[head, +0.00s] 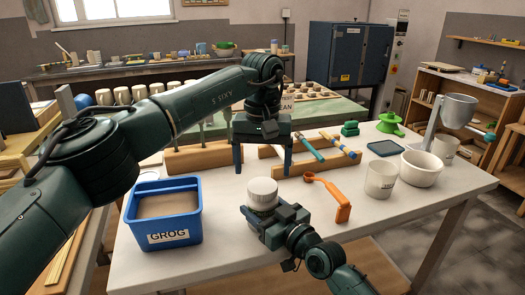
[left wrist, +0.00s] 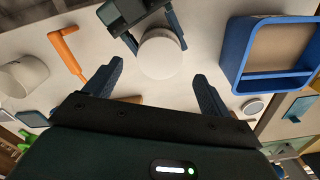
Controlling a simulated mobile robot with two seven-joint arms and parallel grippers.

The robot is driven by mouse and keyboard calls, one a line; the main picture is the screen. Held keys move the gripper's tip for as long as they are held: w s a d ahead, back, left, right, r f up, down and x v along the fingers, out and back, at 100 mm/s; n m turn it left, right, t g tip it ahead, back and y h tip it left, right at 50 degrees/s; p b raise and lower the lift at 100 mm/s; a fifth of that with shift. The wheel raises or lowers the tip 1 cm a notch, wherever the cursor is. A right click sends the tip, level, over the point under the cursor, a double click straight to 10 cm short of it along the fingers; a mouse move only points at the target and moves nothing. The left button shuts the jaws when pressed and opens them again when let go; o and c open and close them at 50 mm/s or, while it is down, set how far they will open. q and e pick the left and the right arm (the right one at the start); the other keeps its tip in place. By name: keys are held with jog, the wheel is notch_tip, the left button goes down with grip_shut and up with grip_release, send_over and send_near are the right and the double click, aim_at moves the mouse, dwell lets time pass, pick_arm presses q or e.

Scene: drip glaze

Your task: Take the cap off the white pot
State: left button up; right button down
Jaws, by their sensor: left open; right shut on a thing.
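The white pot (head: 262,207) stands upright near the front middle of the table, with its round white cap (head: 263,187) on top. My right gripper (head: 266,217) is shut on the pot from the front, and its fingers hide part of the pot's lower side. My left gripper (head: 263,171) is open and empty, pointing down above and just behind the pot in the head view. In the left wrist view the cap (left wrist: 160,55) shows from above, just beyond the gap between my open left fingers (left wrist: 154,75), not between them.
A blue GROG bin (head: 187,222) stands left of the pot. Wooden racks (head: 205,158) with tools stand behind. The table's front right is clear.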

aim_at(262, 185)
pick_arm(q)
jog(key=shift+f, duration=2.45)
